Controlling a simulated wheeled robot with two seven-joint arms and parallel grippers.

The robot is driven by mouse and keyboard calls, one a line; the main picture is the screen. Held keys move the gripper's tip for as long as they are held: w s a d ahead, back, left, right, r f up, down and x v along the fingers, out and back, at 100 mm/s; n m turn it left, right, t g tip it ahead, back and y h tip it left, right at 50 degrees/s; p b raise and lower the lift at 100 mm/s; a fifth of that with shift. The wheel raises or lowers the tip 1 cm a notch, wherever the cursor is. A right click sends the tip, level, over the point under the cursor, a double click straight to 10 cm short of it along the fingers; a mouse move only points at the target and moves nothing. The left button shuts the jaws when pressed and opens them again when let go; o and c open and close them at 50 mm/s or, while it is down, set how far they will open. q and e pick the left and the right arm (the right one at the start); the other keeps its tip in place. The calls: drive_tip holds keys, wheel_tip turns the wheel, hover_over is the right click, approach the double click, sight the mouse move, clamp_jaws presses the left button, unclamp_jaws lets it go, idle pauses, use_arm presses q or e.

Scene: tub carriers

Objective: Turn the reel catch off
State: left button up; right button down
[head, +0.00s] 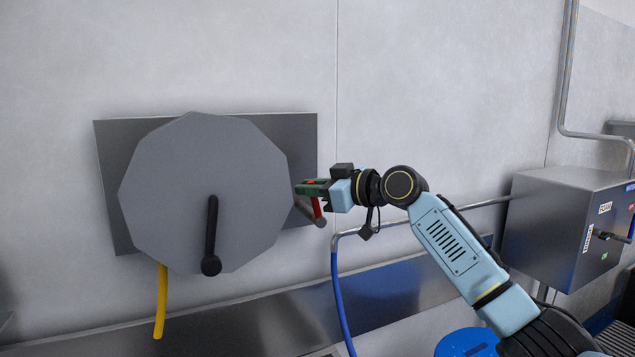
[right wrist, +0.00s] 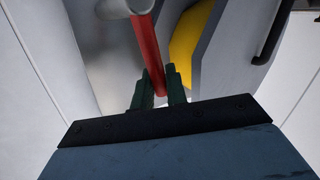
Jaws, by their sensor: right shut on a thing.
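The reel (head: 160,190) is a large grey many-sided disc on a dark metal wall plate (head: 300,135), with a black crank handle (head: 212,235) on its face. The reel catch is a red lever (head: 317,208) with a grey round end, at the right edge of the reel. My right gripper (head: 308,187) comes from the right, its green fingers shut on the red lever. In the right wrist view the lever (right wrist: 145,45) runs up from between the fingertips (right wrist: 160,92) to a grey round piece. My left gripper is not in view.
A yellow hose (head: 161,300) hangs below the reel. A metal pipe with a blue hose (head: 342,305) runs under my right arm. A grey control box (head: 565,225) is on the right, and a blue round lid (head: 468,343) sits below. The wall above is clear.

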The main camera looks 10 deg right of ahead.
drive_tip(key=c, duration=1.5)
unclamp_jaws()
